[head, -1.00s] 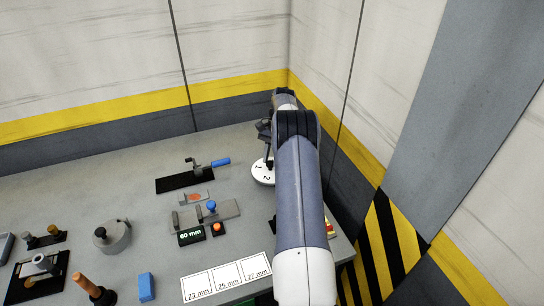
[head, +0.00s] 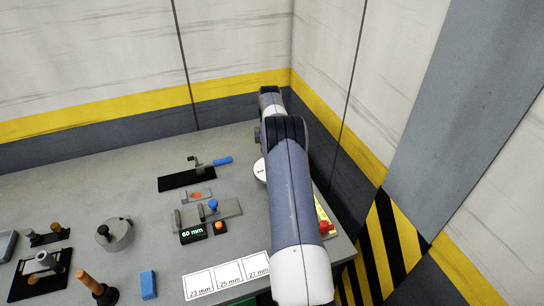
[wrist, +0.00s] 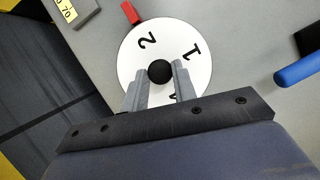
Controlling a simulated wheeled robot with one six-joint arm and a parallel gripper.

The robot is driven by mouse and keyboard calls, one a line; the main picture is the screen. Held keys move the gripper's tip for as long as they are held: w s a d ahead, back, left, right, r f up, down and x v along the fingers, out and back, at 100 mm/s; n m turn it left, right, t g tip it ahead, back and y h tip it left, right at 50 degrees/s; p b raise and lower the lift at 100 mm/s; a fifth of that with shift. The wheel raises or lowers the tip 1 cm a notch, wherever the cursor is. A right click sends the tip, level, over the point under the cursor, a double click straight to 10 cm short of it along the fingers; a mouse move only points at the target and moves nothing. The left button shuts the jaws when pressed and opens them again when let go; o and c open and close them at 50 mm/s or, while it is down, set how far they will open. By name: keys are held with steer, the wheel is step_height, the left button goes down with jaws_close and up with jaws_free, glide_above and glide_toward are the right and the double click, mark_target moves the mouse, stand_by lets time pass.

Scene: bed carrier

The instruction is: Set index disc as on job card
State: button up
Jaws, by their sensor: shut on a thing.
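The white index disc (wrist: 160,48) lies on the table, with a dark round knob (wrist: 160,71) at its centre. In the wrist view, a red marker (wrist: 131,13) stands at its rim beside the numeral 2. The numeral 1 is to the right, and a third mark is partly hidden by my gripper. My gripper (wrist: 158,80) is shut on the knob, one finger on each side. In the head view, only the left edge of the disc (head: 259,171) shows; my arm hides the rest and my gripper. I cannot make out a job card for the disc.
Left of the disc are a blue-handled clamp (head: 222,161), a fixture with a 60 mm display (head: 193,233) and a blue block (head: 148,285). A white sheet (head: 229,265) reads 23, 25 and 27 mm. Walls stand close behind and to the right.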

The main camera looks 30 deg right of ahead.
stand_by(0.4)
steer(key=o, duration=1)
step_height(320, 180, up, 10)
steer(key=shift+f, duration=0.15)
step_height(320, 180, down, 10)
steer(key=shift+r, duration=0.1)
stand_by(0.5)
